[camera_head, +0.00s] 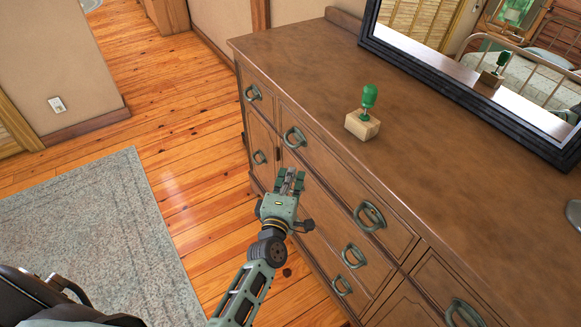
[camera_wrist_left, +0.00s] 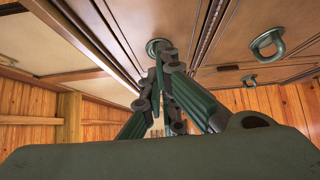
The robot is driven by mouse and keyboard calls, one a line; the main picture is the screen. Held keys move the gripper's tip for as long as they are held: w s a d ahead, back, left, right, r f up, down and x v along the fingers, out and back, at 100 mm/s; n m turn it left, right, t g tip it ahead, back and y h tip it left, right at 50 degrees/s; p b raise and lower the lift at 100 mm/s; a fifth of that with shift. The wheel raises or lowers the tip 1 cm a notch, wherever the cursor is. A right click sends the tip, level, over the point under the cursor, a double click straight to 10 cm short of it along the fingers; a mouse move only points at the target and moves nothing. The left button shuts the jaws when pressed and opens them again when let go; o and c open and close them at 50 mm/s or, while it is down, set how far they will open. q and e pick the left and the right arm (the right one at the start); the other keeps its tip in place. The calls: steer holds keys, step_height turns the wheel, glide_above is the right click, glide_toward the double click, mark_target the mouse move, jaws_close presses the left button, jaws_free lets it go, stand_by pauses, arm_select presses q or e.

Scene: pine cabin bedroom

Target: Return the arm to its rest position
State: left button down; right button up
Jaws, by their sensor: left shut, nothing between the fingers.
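My left gripper (camera_head: 290,182) is in front of the dresser's drawer fronts, below the level of its top, with its fingers together and nothing between them. In the left wrist view its closed fingers (camera_wrist_left: 168,62) point toward the dresser front, and one round pull shows just behind the fingertips. I cannot tell from the pictures whether they touch it. My left arm reaches in from the bottom of the head view. My right gripper is not in view.
The wooden dresser (camera_head: 290,60) fills the right side, with several metal ring pulls on its front. A wooden block with a green knob (camera_head: 363,124) stands on top, before a dark-framed mirror (camera_head: 470,85). A grey rug (camera_head: 90,230) lies left; bare floor lies between.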

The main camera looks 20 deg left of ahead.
arm_select(q)
steer(key=shift+s+d, duration=0.5)
steer(key=shift+s, duration=2.8)
steer(key=s+d+f+m+g+h, duration=0.1)
steer(key=s+d+f+m+g, duration=0.25)
steer(key=f, duration=0.65)
steer(key=s+a+f+m+g+h, duration=0.1)
steer(key=s+f+m+g+h, duration=0.1)
steer(key=s+f+m, duration=0.6)
steer(key=s+d+f+m+g+h, duration=0.1)
steer(key=s+d+f+g, duration=0.15)
steer(key=f, duration=0.95)
steer(key=s+a+f+m+g, duration=0.3)
steer(key=s+f, duration=0.2)
steer(key=s, duration=0.5)
steer(key=s+a+f+m+g+y, duration=0.1)
steer(key=s+a+f+m+g, duration=0.2)
steer(key=s+f, duration=0.3)
steer(key=s+a+f+m+g, duration=0.2)
steer(key=s+f, duration=0.3)
steer(key=s, duration=1)
steer(key=shift+s+a+f+m+g+y, duration=0.2)
steer(key=shift+a+f+m+g+y, duration=0.2)
steer(key=shift+a+m, duration=0.25)
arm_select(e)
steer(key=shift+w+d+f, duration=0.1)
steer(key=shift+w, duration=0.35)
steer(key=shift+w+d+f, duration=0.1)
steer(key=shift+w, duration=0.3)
